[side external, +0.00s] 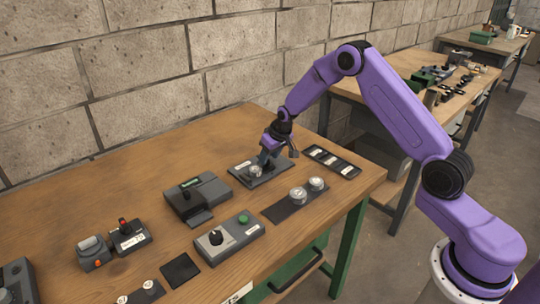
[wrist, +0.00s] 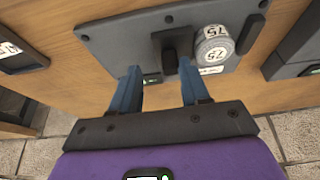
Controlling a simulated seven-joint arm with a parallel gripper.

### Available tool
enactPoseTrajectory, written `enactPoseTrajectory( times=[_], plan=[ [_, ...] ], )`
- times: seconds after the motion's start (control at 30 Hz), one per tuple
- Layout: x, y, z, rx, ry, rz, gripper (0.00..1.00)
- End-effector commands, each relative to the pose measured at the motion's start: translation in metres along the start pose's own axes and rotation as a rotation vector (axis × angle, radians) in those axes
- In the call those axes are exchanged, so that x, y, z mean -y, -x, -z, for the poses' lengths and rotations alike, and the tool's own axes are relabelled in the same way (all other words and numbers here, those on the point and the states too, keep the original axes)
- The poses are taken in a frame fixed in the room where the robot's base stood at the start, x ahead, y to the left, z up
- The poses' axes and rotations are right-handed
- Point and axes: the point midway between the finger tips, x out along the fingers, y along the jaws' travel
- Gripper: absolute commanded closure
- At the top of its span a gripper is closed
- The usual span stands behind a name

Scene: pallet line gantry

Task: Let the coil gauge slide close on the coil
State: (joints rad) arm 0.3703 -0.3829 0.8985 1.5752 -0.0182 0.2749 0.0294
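The coil gauge has a dark grey base plate (wrist: 110,32), also visible in the side view (side external: 246,178). Its upright black slide (wrist: 170,52) stands near the plate's middle. The silvery coil (wrist: 212,48), labelled 75, sits on the plate to the right of the slide; in the side view the coil (side external: 256,171) is partly below my gripper. A gap shows between slide and coil in the wrist view. My gripper (wrist: 158,68) is open, its two blue fingers apart, with the slide just beyond them. The right fingertip appears near the gap; contact cannot be told.
A dark strip with two more coils (side external: 298,194) lies to the right, with a black rack (side external: 332,161) behind it. A grey device with a green display (side external: 198,196) and a knob box (side external: 230,238) stand left and in front. Bare wood lies between them.

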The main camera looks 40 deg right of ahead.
Motion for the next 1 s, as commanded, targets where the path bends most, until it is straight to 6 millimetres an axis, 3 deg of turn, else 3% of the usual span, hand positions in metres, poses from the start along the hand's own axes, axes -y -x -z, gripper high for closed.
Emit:
enactPoseTrajectory(
  times=[0.37,1.0],
  plan=[
    [-0.001,0.013,0.001,-0.001,-0.001,-0.001,0.55],
    [0.000,0.122,0.001,-0.004,0.000,0.000,0.55]
  ],
)
